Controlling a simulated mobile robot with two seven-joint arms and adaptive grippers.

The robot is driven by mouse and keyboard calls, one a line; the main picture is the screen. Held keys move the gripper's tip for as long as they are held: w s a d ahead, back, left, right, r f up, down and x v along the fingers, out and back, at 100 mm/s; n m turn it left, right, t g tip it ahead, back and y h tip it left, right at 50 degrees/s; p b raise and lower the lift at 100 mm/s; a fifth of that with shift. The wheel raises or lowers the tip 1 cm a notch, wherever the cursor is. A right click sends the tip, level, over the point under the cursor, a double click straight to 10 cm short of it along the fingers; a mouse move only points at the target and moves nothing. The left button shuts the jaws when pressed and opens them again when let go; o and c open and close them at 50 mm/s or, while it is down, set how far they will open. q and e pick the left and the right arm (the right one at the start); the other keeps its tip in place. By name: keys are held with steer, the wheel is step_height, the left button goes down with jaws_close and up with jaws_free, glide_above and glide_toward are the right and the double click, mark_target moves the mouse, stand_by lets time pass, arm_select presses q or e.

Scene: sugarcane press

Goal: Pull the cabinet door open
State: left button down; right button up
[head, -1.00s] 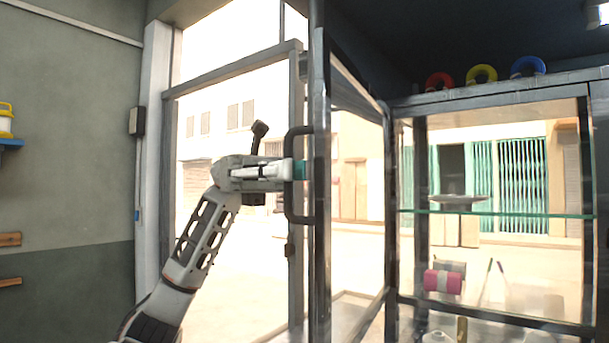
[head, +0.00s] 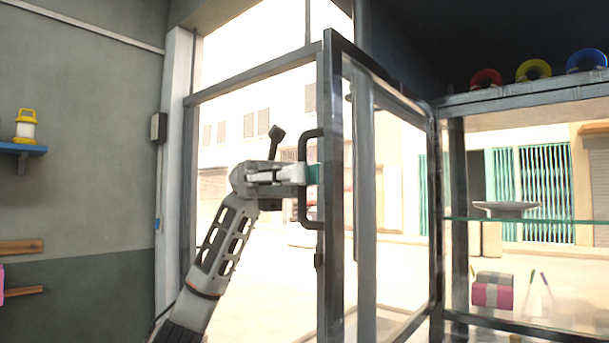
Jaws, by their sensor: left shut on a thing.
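The cabinet door (head: 335,240) is a dark metal frame with a clear pane. It stands swung out from the glass cabinet (head: 520,98) on the right, hinged at the cabinet's left post. A dark bar handle (head: 303,215) is fixed upright on the door's free edge. My left gripper (head: 308,174), with teal fingertips, is shut on the handle at its middle. The exact finger contact is partly hidden by the handle. My right gripper is not in view.
Tape rolls (head: 534,70) lie on the cabinet top. A plate (head: 505,208) is on the glass shelf, with a pink item (head: 492,293) below. Left, a yellow lantern (head: 25,126) stands on a blue wall shelf (head: 30,150). A large opening shows a street behind the door.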

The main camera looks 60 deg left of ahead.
arm_select(q)
steer(key=shift+f, duration=0.1)
steer(key=c, duration=2.5)
jaws_free()
steer(key=a, duration=0.4)
steer(key=w+a, duration=0.1)
steer(key=a, duration=0.3)
steer(key=w+a, duration=0.1)
steer(key=a, duration=0.2)
steer(key=shift+w+a, duration=0.2)
steer(key=shift+a, duration=0.2)
